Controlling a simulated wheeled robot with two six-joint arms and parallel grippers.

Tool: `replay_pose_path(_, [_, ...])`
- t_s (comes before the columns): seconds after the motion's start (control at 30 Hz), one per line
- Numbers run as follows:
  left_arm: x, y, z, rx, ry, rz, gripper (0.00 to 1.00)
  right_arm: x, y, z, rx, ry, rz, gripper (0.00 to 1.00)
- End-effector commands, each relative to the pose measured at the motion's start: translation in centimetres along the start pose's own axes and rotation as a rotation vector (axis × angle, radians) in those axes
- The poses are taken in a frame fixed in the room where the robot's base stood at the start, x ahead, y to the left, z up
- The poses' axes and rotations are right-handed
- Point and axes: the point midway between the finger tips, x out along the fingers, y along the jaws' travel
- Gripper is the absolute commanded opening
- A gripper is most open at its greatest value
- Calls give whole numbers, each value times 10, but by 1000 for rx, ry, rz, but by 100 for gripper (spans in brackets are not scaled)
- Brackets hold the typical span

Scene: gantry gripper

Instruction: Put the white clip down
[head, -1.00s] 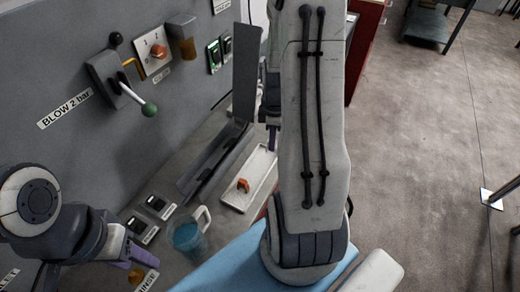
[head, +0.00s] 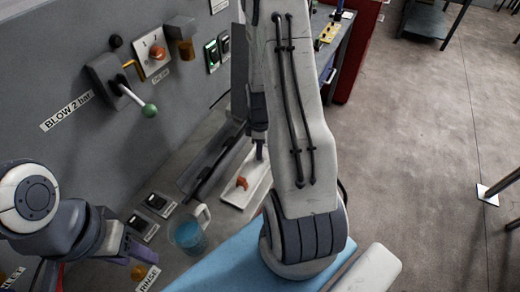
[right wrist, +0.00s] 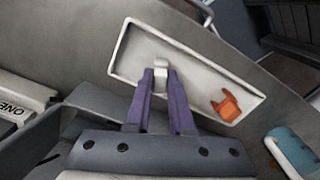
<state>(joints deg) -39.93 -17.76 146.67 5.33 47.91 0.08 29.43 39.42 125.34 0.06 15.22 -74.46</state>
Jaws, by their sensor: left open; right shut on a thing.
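The white clip (right wrist: 161,76) sits between the purple fingertips of my right gripper (right wrist: 161,80), which is shut on it. Behind it in the right wrist view is a shallow white tray (right wrist: 190,66). I cannot tell whether the clip touches the tray floor. An orange clip (right wrist: 228,105) lies in the tray to the right of the fingers. In the head view the orange clip (head: 242,183) and tray (head: 236,199) show, with my right gripper (head: 260,152) at the tray's far end; the white clip is not discernible there. My left gripper (head: 138,250) is open at the lower left, away from the tray.
A jug of blue liquid (head: 188,236) stands near the tray's front end. A dark angled trough (head: 210,155) lies left of the tray. The panel's green-knobbed lever (head: 150,110) sticks out. Switches (head: 157,203) sit left of the jug.

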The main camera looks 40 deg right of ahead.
Motion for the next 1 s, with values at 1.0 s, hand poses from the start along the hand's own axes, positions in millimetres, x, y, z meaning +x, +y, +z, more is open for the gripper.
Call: replay_pose_path(1.0, [14,-1,1,1,0,0,50,-93,2,-1,0,2,8,51])
